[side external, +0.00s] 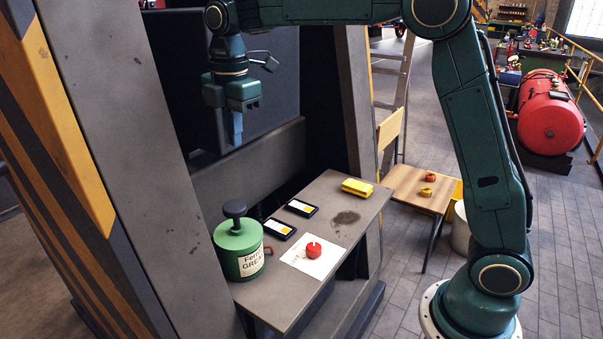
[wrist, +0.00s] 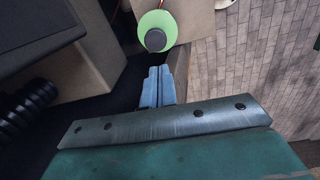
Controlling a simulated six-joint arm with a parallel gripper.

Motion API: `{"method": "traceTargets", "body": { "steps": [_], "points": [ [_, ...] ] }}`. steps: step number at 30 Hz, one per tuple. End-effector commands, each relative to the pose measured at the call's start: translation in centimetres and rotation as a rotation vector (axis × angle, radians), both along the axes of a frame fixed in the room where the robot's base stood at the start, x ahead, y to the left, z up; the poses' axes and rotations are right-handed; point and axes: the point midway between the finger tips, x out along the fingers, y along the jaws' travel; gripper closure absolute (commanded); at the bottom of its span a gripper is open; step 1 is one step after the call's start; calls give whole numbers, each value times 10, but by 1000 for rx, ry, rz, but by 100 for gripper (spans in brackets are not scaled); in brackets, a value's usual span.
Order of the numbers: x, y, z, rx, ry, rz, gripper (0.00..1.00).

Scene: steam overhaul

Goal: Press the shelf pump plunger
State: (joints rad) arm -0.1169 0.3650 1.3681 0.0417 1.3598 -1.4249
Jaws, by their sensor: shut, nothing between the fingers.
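The shelf pump is a green can (side external: 239,252) with a dark round-topped plunger (side external: 235,209) standing up from its lid. It stands upright at the left end of the grey shelf (side external: 345,205). In the wrist view the green lid (wrist: 144,30) and the dark plunger knob (wrist: 155,40) show from above, beyond my fingertips. My gripper (side external: 237,140) is shut and empty, its blue fingers pointing down. In the side view it hangs above the plunger, apart from it. My closed fingertips (wrist: 158,72) also show in the wrist view.
Two dark-framed cards (side external: 300,208), a yellow block (side external: 357,187) and a red round object (side external: 314,250) on a white sheet lie on the shelf. Grey machine posts (side external: 120,130) flank it. A small wooden table (side external: 418,187) and a red tank (side external: 550,115) stand farther right.

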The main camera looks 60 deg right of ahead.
Motion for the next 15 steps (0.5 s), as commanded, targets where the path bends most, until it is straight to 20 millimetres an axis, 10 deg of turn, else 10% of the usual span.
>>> {"method": "traceTargets", "body": {
  "steps": [15],
  "points": [
    [13,4,-9,-4,20,71,100]
  ]
}}
